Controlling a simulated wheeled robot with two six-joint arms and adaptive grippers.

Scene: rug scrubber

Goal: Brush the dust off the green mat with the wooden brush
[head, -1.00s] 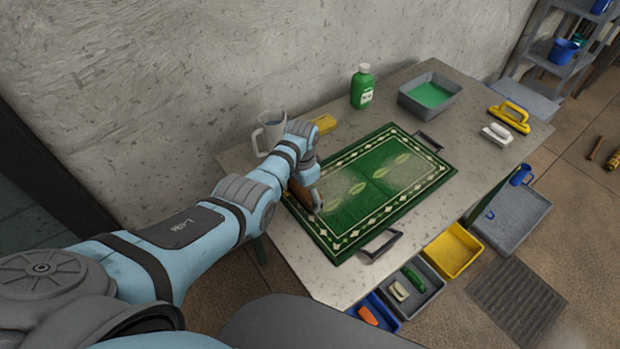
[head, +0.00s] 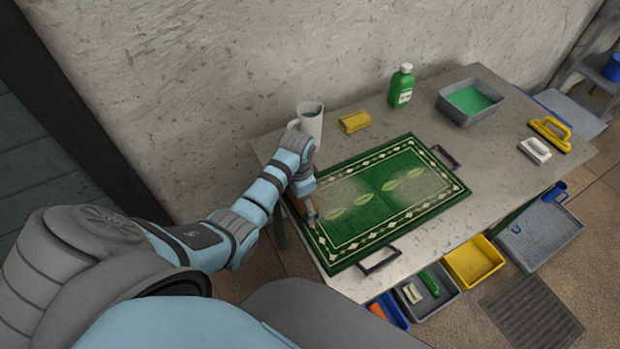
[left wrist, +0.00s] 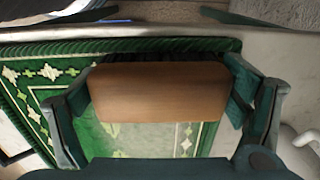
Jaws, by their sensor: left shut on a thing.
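The green mat (head: 372,222) lies flat on the table, with a pale diamond border and leaf shapes along its middle. Pale, hazy dust shows on its middle, on both sides of the leaf shapes. My left gripper (head: 307,205) is at the mat's left end, shut on the wooden brush (head: 299,205). In the left wrist view the brush's brown wooden back (left wrist: 158,92) sits between the two fingers, over the mat (left wrist: 45,95). The bristles are mostly hidden, and I cannot tell if they touch the mat. My right gripper is not in view.
A grey mug (head: 310,122), yellow sponge (head: 354,122), green bottle (head: 401,88) and grey tub of green liquid (head: 470,104) stand behind the mat. Bins (head: 472,262) sit below the front edge.

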